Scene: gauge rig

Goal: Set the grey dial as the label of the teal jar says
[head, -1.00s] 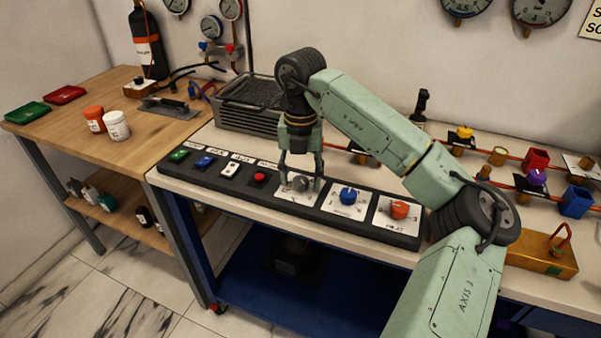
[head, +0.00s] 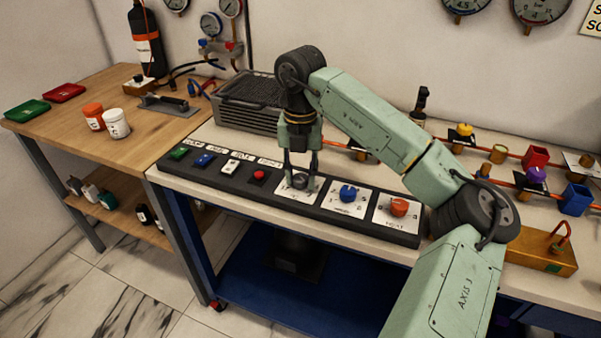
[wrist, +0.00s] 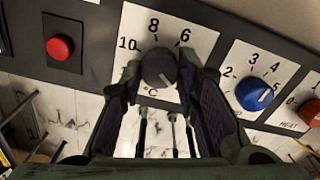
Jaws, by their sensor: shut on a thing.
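The grey dial (head: 300,181) sits on a white scale plate in the black panel. In the wrist view the dial (wrist: 158,67) has 10, 8 and 6 readable around it and a °C mark below. Its other numbers are hidden by my fingers, and I cannot tell its pointer's setting. My gripper (head: 301,184) points down with one finger on each side of the dial, shut on it; the fingers also flank it in the wrist view (wrist: 158,76). A small teal jar (head: 107,200) stands on the lower shelf at left; its label is unreadable.
A blue dial (head: 348,194) and an orange dial (head: 399,207) stand right of the grey one. A red button (head: 259,175) and several switches are to its left. A grey ribbed box (head: 250,103) stands behind the panel.

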